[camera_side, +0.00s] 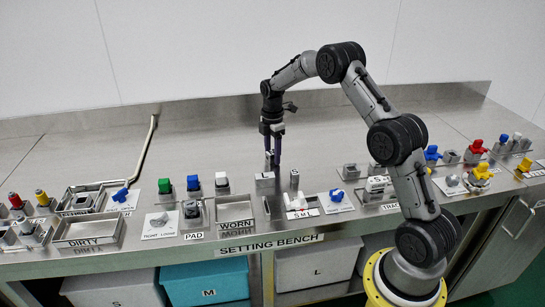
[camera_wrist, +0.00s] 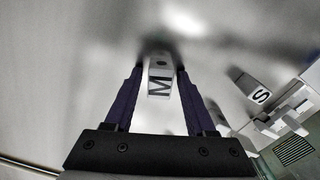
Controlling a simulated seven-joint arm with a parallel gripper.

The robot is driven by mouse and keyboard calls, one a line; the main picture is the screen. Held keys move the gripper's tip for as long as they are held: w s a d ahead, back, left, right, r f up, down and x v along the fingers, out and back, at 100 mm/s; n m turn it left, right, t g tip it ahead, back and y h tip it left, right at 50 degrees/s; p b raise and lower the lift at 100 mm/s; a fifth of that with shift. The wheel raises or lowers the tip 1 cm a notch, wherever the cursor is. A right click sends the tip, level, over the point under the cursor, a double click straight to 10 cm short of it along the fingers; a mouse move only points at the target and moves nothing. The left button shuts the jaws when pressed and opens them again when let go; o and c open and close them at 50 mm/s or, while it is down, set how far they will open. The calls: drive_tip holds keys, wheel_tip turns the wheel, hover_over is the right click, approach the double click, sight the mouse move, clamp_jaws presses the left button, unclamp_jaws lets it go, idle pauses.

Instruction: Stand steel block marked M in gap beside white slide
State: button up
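The steel block marked M (camera_wrist: 158,80) lies between my fingertips in the wrist view, its M label facing the camera. My gripper (camera_wrist: 161,72) has its two purple fingers on either side of the block; I cannot tell whether they press on it. In the side view my gripper (camera_side: 273,166) points straight down, low over the bench, behind the white slide (camera_side: 298,205). The slide sits in a shallow fixture with S, M and L marks at its front. The gap beside the slide is too small to make out clearly.
A block marked S (camera_wrist: 259,95) stands to the right of my gripper, also in the side view (camera_side: 294,179). A blue-handled valve (camera_side: 337,196) is right of the slide. The WORN tray (camera_side: 236,228) is at the left. The bench behind is clear.

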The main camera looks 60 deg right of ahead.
clamp_jaws()
drive_tip(key=shift+r, duration=0.2)
